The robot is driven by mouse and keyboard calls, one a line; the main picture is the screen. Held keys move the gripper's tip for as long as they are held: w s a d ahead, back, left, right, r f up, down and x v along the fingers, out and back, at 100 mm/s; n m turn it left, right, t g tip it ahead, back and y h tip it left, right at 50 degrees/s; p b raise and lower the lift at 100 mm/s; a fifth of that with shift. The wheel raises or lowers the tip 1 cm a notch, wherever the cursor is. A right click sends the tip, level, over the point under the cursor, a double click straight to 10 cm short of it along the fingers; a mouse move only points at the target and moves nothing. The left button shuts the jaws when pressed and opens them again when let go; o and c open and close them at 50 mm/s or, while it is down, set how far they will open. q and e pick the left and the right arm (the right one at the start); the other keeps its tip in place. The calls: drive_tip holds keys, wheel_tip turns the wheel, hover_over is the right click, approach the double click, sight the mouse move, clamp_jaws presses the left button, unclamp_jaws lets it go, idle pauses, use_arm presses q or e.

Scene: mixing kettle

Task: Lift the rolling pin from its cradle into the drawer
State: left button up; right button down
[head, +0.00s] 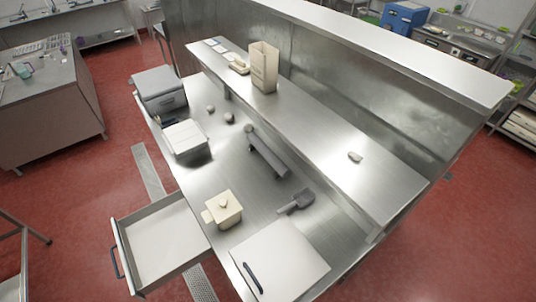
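A long dark grey bar (268,155), which looks like the rolling pin on its cradle, lies on the steel counter in the head view, partly under the raised shelf. Its near end points to the lower right. I cannot make out pin and cradle as separate parts. An open drawer (160,246) with a pale, empty floor sticks out from the counter's left front side. Its dark handle (115,263) is on the outer face. Neither of my grippers is in view.
A cream lidded pot (224,213) stands between the bar and the drawer. A grey scoop (296,202) lies to its right, with a white box with a dark handle (282,258) in front. The raised steel shelf (330,150) overhangs the back. Grey bins (160,88) stand far left.

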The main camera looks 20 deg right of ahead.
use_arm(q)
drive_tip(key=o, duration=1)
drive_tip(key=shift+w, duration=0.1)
